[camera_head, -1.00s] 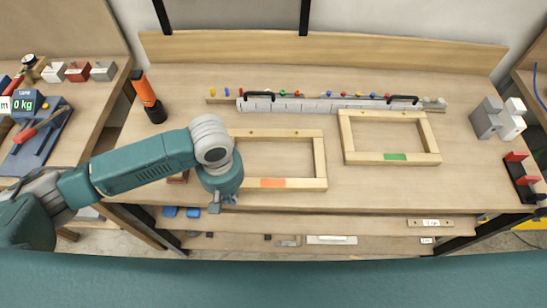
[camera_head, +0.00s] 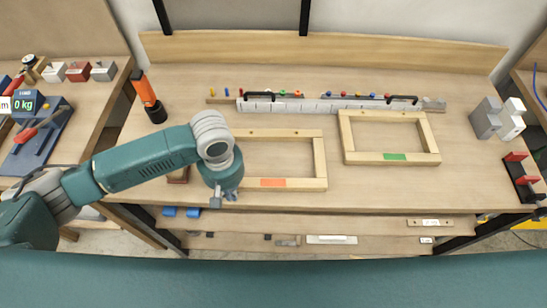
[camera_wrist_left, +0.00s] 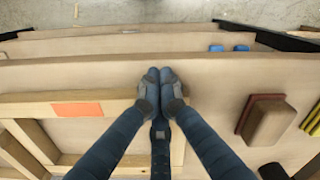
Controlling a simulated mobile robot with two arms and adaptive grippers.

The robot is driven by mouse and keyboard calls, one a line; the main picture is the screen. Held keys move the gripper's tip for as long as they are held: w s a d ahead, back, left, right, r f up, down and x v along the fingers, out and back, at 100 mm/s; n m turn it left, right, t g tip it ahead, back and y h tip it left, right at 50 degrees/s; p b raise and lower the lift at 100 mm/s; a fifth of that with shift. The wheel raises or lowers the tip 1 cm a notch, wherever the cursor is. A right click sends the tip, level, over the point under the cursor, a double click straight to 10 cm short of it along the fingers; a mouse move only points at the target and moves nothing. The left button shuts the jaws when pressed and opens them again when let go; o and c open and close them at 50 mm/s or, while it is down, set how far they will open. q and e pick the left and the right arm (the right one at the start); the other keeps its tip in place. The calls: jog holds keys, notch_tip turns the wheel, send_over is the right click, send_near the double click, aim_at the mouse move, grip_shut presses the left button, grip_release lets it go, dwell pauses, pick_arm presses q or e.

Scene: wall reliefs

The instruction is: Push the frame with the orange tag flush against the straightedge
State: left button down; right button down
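The wooden frame with the orange tag (camera_head: 273,183) lies flat on the bench, its left part hidden behind my left arm in the head view. Its far rail is apart from the metal straightedge (camera_head: 300,106), with bare bench between them. The tag (camera_wrist_left: 77,109) also shows in the left wrist view. My left gripper (camera_head: 222,200) is at the frame's near left corner, fingers pointing down. In the left wrist view its fingertips (camera_wrist_left: 160,76) are together with nothing visible between them, beside or over the near rail; contact is unclear. My right gripper is not in view.
A frame with a green tag (camera_head: 395,157) lies at the right, close to the straightedge. An orange-and-black tool (camera_head: 148,97) stands at the left. A brown block (camera_wrist_left: 267,122) lies near the gripper. Grey blocks (camera_head: 486,118) stand at the right. Bench in front of the right frame is clear.

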pick_arm(q)
jog(key=shift+w+d+p, duration=0.1)
jog(key=shift+w+p, duration=0.25)
jog(key=shift+w, duration=4.2)
dwell(3.5)
